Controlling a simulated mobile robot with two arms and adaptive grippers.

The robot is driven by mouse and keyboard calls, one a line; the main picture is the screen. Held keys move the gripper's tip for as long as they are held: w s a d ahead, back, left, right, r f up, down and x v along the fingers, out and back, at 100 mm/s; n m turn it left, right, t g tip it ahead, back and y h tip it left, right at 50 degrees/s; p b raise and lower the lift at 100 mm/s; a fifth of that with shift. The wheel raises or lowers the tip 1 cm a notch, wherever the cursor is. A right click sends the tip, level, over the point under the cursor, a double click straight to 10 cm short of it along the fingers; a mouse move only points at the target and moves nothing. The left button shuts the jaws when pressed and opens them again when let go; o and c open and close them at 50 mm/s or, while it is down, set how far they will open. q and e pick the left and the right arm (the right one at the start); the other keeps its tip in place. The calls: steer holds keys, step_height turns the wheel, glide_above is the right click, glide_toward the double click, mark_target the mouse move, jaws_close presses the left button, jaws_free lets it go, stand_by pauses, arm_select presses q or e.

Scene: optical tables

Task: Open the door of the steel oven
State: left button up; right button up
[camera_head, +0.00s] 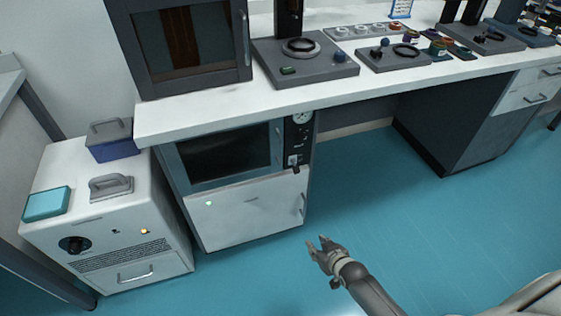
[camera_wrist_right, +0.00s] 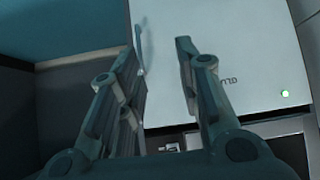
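A steel-framed oven (camera_head: 229,199) stands under the bench, with a dark window above and a pale lower panel. The panel has a vertical handle (camera_head: 302,204) at its right edge and a green light at its left; it looks closed. My right gripper (camera_head: 323,246) is open and empty, in front of and below the handle. In the right wrist view, my right gripper (camera_wrist_right: 158,47) has its fingers apart before the pale panel (camera_wrist_right: 225,50), and the handle (camera_wrist_right: 142,45) shows beside the left finger; whether they touch is unclear. My left gripper is out of view.
A dark-framed glass-door cabinet (camera_head: 190,45) stands on the white bench (camera_head: 215,110) above the oven. A white unit (camera_head: 113,236) with boxes on top stands to the left. Instruments (camera_head: 304,55) sit along the bench. The teal floor (camera_head: 400,220) is clear on the right.

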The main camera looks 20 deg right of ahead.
steer(key=w+r+t+b, duration=0.2)
steer(key=w+r, duration=0.1)
steer(key=w, duration=0.2)
steer(key=n+t+y+b, duration=0.1)
steer(key=t+y+b, duration=0.2)
steer(key=t+b, duration=0.55)
glide_toward(282, 147)
steer(key=r+g+b, duration=0.2)
steer(key=b+x, duration=0.2)
steer(key=x, duration=0.7)
steer(key=shift+w+d+f, duration=0.1)
steer(key=shift+w+f, duration=0.05)
steer(key=shift+f, duration=0.05)
steer(key=shift+w, duration=0.55)
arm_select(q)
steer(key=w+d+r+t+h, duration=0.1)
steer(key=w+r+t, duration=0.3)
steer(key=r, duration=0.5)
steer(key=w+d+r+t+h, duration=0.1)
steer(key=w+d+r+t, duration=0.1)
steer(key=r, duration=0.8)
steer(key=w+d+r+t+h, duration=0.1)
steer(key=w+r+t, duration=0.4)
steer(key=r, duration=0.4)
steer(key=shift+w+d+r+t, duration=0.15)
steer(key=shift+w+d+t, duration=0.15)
arm_select(e)
jaws_close()
